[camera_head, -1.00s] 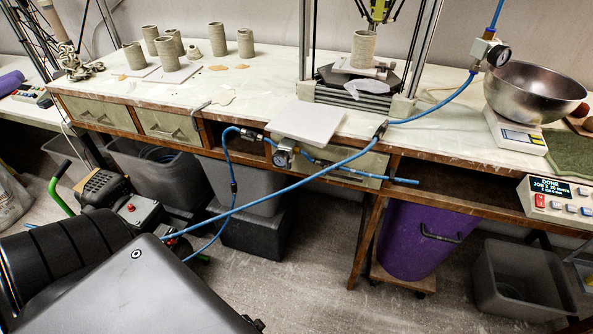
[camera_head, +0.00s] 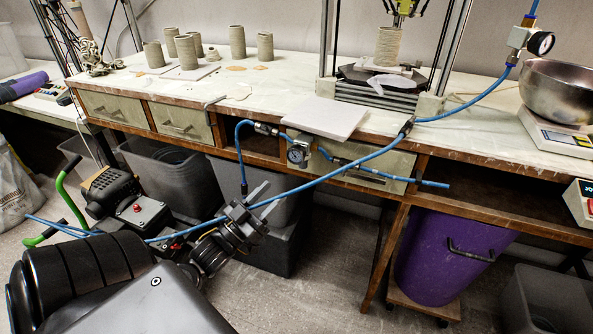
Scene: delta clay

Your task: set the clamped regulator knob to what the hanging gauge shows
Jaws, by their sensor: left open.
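My left gripper (camera_head: 274,193) is low in front of the bench, its two fingers apart and pointing up and right. It is empty and below the regulator. A second gauge, the hanging one (camera_head: 540,43), is at upper right on a silver fitting with blue hose above and below. Its needle is too small to read. My right gripper is not in view.
A blue hose (camera_head: 330,171) slants across the bench front behind my gripper. A white board (camera_head: 326,117) lies on the edge above the regulator. Clay cylinders (camera_head: 188,52), a printer (camera_head: 388,75) and a steel bowl (camera_head: 560,92) stand on the bench (camera_head: 255,100). A purple bin (camera_head: 450,245) is underneath.

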